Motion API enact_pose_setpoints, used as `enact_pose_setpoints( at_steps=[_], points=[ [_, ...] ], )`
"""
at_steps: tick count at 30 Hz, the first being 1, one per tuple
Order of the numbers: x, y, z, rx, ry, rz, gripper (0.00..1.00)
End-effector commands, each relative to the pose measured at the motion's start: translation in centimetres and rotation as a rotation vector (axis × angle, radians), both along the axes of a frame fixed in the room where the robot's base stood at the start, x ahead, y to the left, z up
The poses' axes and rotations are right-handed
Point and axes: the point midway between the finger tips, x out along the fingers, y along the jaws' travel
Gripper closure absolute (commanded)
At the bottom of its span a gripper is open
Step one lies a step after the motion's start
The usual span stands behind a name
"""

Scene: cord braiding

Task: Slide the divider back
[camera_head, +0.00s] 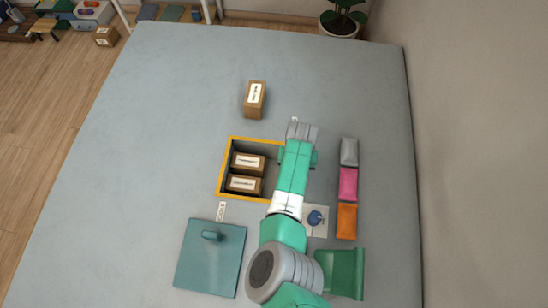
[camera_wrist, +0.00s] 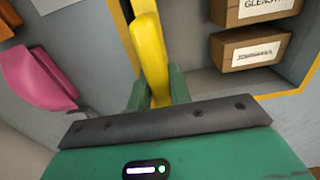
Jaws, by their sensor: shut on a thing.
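A shallow box with a yellow rim (camera_head: 223,168) sits on the table, with two labelled brown cartons (camera_head: 247,163) inside on its left side. My gripper (camera_head: 297,155) is over the box's right side and hides that part in the head view. In the wrist view my gripper's green fingers (camera_wrist: 160,88) are shut on a yellow upright piece, which looks like the divider (camera_wrist: 150,45). The cartons (camera_wrist: 248,50) stand to its right there, apart from the fingers. The divider's lower end and full length are hidden.
Grey, pink (camera_head: 348,184) and orange blocks stand in a row to the right. A lone brown carton (camera_head: 255,99) stands beyond the box. A teal panel with a handle (camera_head: 210,270) lies at front left. A green bin (camera_head: 344,272) is at front right. The table's left side is clear.

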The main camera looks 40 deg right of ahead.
Motion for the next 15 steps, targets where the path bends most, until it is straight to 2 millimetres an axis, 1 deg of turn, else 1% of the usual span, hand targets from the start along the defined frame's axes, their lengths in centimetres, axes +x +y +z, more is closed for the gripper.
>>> enact_pose_setpoints(
  at_steps=[1,3,13,14,15],
  points=[
    [-0.36,-0.52,0.34,-0.002,-0.001,-0.003,1.00],
    [-0.64,-0.81,0.25,-0.003,-0.001,-0.001,1.00],
    [-0.82,-0.98,0.10,-0.002,-0.001,-0.001,1.00],
    [-0.82,-0.97,0.10,-0.002,-0.001,-0.001,0.74],
    [-0.82,-0.97,0.09,-0.002,-0.001,-0.001,0.66]
  ],
)
